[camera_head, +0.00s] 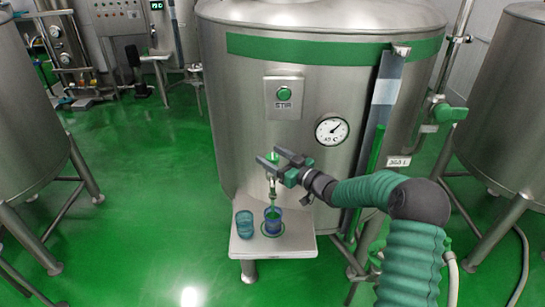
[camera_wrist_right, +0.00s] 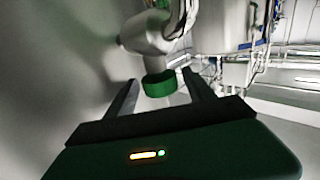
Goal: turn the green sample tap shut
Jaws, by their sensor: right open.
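The green sample tap (camera_head: 272,157) sits low on the front of the steel tank, above a small shelf. In the right wrist view its green knob (camera_wrist_right: 159,85) is between my two fingertips, with the pale tap body behind it. My right gripper (camera_head: 272,160) is open around the tap; I cannot tell whether a finger touches the knob. It also shows in the right wrist view (camera_wrist_right: 160,90). Below the spout stands a blue cup (camera_head: 273,222) on a ring on the shelf. Whether liquid is running is hard to tell. My left gripper is not in view.
The shelf (camera_head: 246,247) also holds a second clear blue cup (camera_head: 244,224), left of the first. A STIR button box (camera_head: 284,97) and a round gauge (camera_head: 332,129) are on the tank (camera_head: 235,100) above. Another green-handled valve (camera_head: 448,113) is at right.

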